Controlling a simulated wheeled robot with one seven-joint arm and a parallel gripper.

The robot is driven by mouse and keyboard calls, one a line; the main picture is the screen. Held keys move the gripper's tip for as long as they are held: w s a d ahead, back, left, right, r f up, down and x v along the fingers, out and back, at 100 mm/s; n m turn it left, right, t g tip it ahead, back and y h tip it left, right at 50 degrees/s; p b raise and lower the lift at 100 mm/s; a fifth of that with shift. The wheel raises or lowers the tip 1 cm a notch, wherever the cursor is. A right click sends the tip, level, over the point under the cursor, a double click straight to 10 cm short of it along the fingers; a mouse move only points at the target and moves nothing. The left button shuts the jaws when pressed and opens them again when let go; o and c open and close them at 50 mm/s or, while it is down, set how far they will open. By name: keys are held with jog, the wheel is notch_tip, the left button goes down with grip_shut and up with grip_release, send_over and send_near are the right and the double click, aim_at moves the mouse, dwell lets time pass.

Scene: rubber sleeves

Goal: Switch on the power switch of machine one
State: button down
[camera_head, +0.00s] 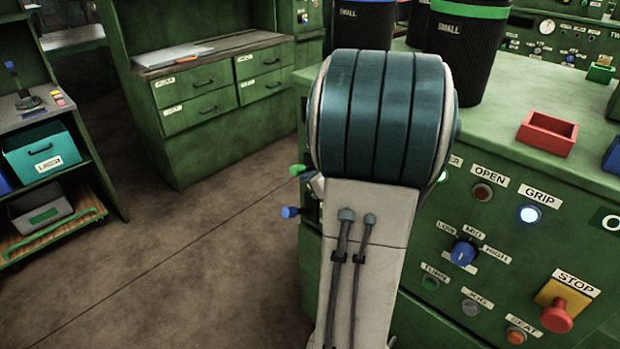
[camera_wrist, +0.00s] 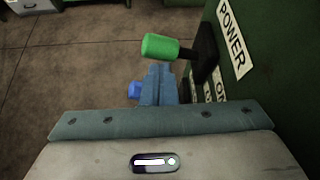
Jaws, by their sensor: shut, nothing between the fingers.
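The power switch is a lever with a green knob (camera_wrist: 161,47) on a dark arm (camera_wrist: 204,52), beside a white POWER label (camera_wrist: 232,38) in the wrist view. The lever sticks out from the green panel. Its green knob also shows in the head view (camera_head: 297,170), left of my arm. My gripper (camera_wrist: 158,70) is shut and empty, with its blue-grey fingertips right at the near side of the green knob. I cannot tell whether they touch it. A smaller label by the fingers, partly hidden, seems to read ON. In the head view my arm hides most of the gripper.
A blue knob (camera_head: 290,212) sits below the green one, and shows left of my fingers in the wrist view (camera_wrist: 134,90). The machine's front carries a lit GRIP button (camera_head: 529,214) and a red STOP button (camera_head: 556,317). Open floor (camera_head: 200,260) lies to the left.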

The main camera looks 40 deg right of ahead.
jog(key=shift+w+a+r+p, duration=0.15)
jog(key=shift+r+p, duration=0.2)
jog(key=shift+r, duration=0.55)
jog(key=shift+f, duration=0.15)
